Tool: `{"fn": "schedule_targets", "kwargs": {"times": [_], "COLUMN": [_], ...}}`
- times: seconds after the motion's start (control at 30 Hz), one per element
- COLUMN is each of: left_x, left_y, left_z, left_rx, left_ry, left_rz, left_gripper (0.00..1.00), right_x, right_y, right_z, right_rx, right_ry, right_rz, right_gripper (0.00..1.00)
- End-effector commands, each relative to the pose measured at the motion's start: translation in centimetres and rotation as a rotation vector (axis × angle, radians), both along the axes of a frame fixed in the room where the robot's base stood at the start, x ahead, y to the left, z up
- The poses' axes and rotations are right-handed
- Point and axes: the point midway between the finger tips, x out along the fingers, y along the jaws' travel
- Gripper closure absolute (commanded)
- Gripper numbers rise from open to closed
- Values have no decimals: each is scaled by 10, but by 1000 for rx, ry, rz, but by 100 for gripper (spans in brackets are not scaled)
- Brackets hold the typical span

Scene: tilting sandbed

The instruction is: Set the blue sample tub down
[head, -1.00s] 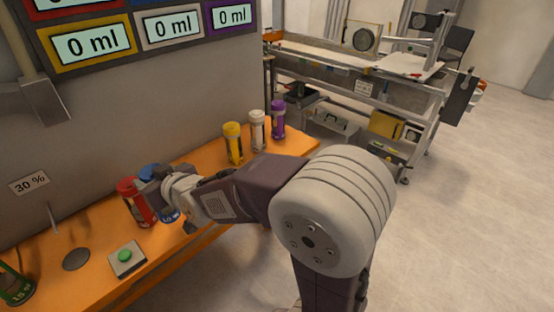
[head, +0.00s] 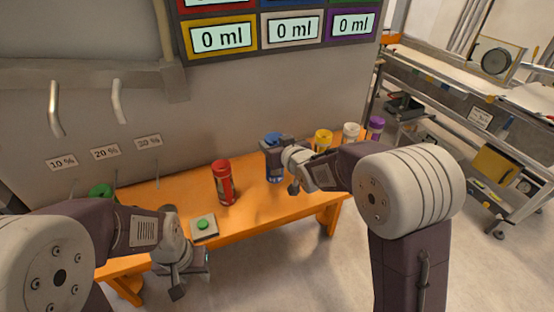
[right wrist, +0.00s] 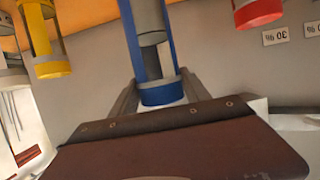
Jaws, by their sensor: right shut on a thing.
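The blue sample tub (head: 273,140) is upright above the far part of the orange bench, between the red tub and the yellow tub. My right gripper (head: 283,165) is shut around it. The tub also shows in the right wrist view (right wrist: 162,92), upside down, between the fingers. I cannot tell whether its base touches the bench. My left gripper (head: 188,275) hangs in front of the bench's near edge, away from the tubs; its jaw gap is unclear.
The orange bench (head: 262,222) holds a red tub (head: 223,183), a green button box (head: 204,227), and yellow (head: 323,138), white (head: 350,133) and purple (head: 375,127) tubs. A grey wall with readouts stands behind. Bare bench shows between red and blue.

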Motion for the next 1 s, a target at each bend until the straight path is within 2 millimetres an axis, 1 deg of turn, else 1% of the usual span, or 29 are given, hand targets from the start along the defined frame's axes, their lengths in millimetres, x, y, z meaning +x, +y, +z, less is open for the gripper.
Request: {"fn": "schedule_targets", "kwargs": {"times": [0.03,0.1,0.2,0.3,0.47,0.6,0.7,1.0], "left_x": [0,0,0,0,0,0,0,0], "left_y": [0,0,0,0,0,0,0,0], "left_z": [4,8,11,12,13,18,18,14], "left_rx": [0,0,0,0,0,0,0,0], "left_ry": [0,0,0,0,0,0,0,0], "left_rz": [0,0,0,0,0,0,0,0], "left_gripper": [64,64,64,64,64,64,64,64], "right_x": [10,22,36,42,43,43,43,43], "right_y": [12,24,37,43,45,44,44,44], "right_z": [-8,-17,-27,-34,-39,-65,-74,-78], "right_rx": [0,-1,0,0,-1,-2,-1,0], "right_ry": [3,1,-1,-2,-1,1,-1,-3], "right_rz": [3,2,1,0,-1,-1,-1,-1], "right_gripper": [100,100,100,100,100,100,100,100]}}
